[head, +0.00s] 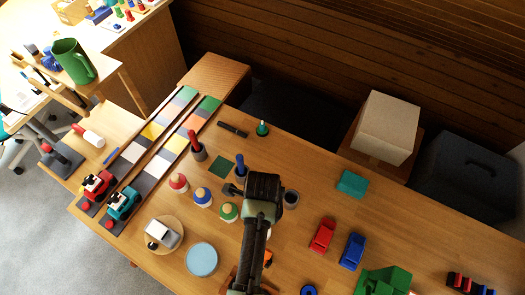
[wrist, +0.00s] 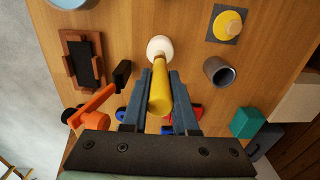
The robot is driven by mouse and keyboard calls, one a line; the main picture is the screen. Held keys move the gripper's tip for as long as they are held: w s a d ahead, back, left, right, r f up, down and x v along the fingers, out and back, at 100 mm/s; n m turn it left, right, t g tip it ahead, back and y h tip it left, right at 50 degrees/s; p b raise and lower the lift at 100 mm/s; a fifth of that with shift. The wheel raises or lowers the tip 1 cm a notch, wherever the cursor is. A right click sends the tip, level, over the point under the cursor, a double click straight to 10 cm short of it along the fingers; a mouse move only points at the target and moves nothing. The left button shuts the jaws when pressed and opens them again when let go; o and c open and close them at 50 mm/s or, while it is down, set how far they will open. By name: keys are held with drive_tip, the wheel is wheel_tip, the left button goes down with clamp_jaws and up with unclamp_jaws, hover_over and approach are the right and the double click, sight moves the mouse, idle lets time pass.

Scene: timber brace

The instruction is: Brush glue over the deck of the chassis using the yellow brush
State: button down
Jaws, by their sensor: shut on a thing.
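My gripper (wrist: 158,100) is shut on the yellow brush (wrist: 160,93); its pale round tip (wrist: 160,47) points away from the wrist. In the head view my gripper (head: 262,190) is seen from above and hides the brush. In the wrist view a brown wooden piece with a dark slab (wrist: 84,60) lies left of the brush, apart from it. It looks like the chassis in a holder, but I cannot be sure. My arm seems to cover most of it in the head view. I cannot see glue on the tip.
An orange clamp-like part with a black end (wrist: 95,106) stands between the wooden piece and my gripper. An open grey cup (wrist: 219,70) and a yellow-topped pot (wrist: 229,22) are to the right. A red car (head: 322,236) and blue car (head: 352,250) stand farther right.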

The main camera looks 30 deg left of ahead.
drive_tip(key=shift+f+b, duration=0.35)
drive_tip(key=shift+f, duration=0.2)
idle(0.6)
drive_tip(key=shift+s+f, duration=0.1)
idle(1.3)
wheel_tip(320, 180, up, 7)
drive_tip(key=p, duration=0.8)
idle(0.9)
drive_tip(key=w+d+r+n+b, duration=0.2)
drive_tip(key=d+n+b, duration=0.7)
drive_tip(key=n, duration=0.9)
drive_tip(key=shift+w+d, duration=0.7)
drive_tip(key=shift+d, duration=0.35)
